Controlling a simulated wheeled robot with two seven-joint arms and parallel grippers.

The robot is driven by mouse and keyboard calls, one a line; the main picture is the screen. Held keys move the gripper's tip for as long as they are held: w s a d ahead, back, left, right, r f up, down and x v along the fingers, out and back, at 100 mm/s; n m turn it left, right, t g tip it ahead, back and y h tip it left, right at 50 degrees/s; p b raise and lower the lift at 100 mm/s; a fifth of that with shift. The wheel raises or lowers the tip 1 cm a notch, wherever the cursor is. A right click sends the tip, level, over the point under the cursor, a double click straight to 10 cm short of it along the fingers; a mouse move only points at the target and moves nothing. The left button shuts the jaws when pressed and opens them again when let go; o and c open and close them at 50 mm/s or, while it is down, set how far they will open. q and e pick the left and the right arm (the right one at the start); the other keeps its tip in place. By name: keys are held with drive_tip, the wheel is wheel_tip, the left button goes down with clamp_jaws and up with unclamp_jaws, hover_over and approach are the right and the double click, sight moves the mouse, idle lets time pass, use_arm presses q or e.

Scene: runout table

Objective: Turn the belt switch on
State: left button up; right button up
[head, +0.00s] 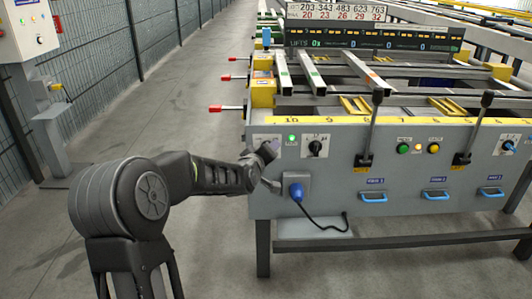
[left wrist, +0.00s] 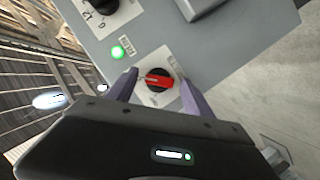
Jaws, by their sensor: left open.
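The belt switch (left wrist: 158,82) is a red rotary handle on a black round base, on a pale plate of the grey panel, in the left wrist view. My left gripper (left wrist: 159,78) is open, with one purple-grey finger on each side of the red handle; whether either finger touches it I cannot tell. A green lamp (left wrist: 117,52) is lit beside the switch. In the head view my left gripper (head: 269,153) is at the left end of the panel and hides the switch. My right gripper is not in view.
The lit green lamp also shows in the head view (head: 292,138), with a black rotary knob (head: 315,147) to its right. A blue plug (head: 296,191) with a black cable sits below. Two black levers (head: 366,140) (head: 465,140) rise farther right.

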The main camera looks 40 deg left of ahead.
use_arm(q)
drive_tip(key=v, duration=0.7)
drive_tip(key=shift+s+p, duration=0.2)
drive_tip(key=shift+p, duration=0.25)
drive_tip(key=shift+r, duration=0.1)
